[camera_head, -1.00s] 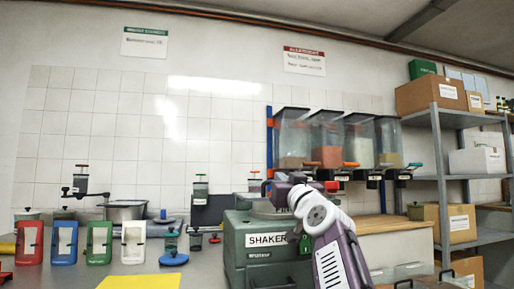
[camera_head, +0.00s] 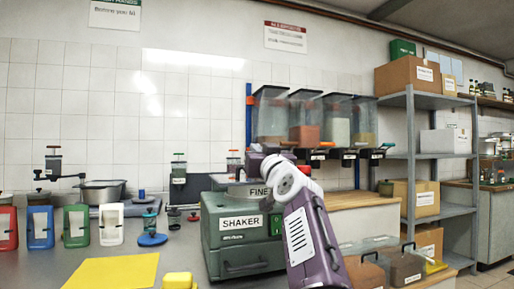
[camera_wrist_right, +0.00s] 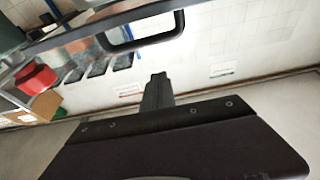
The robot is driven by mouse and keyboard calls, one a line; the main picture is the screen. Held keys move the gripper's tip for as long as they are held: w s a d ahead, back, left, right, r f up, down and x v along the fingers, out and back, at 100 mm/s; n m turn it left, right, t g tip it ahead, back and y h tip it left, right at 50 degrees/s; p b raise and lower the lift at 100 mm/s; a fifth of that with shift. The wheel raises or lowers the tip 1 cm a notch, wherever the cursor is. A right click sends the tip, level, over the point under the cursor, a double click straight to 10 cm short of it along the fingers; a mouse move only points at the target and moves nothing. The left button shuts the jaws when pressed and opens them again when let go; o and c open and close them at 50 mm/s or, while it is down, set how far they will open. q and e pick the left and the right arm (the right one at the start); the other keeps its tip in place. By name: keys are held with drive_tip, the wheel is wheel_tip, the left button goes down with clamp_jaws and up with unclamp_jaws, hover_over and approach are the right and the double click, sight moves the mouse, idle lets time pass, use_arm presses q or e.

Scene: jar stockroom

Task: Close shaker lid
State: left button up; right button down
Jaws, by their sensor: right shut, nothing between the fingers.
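The shaker (camera_head: 241,240) is a green box with a SHAKER label, standing on the bench in the middle of the head view. A round part labelled FINE (camera_head: 258,191) sits on its top. My right gripper (camera_head: 258,162) is above the shaker's top, beside and partly in front of this part. Its shut fingers (camera_wrist_right: 158,85) show in the right wrist view, with nothing between them. A black loop like a handle (camera_wrist_right: 140,42) on a grey edge lies beyond the fingertips there; I cannot tell whether it belongs to the lid. My arm hides the shaker's right side. My left gripper is out of view.
Hoppers (camera_head: 305,115) hang on the wall behind the shaker. Clear bins (camera_head: 405,268) stand at the front right. A yellow sheet (camera_head: 110,271) and a yellow block (camera_head: 180,281) lie at the front left. Coloured holders (camera_head: 75,226) stand further left.

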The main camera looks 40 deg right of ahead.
drive_tip(key=f+b+v, duration=0.2)
drive_tip(key=b+v, duration=0.4)
drive_tip(key=v, duration=0.3)
drive_tip(key=shift+b, duration=0.3)
drive_tip(key=shift+f, duration=0.15)
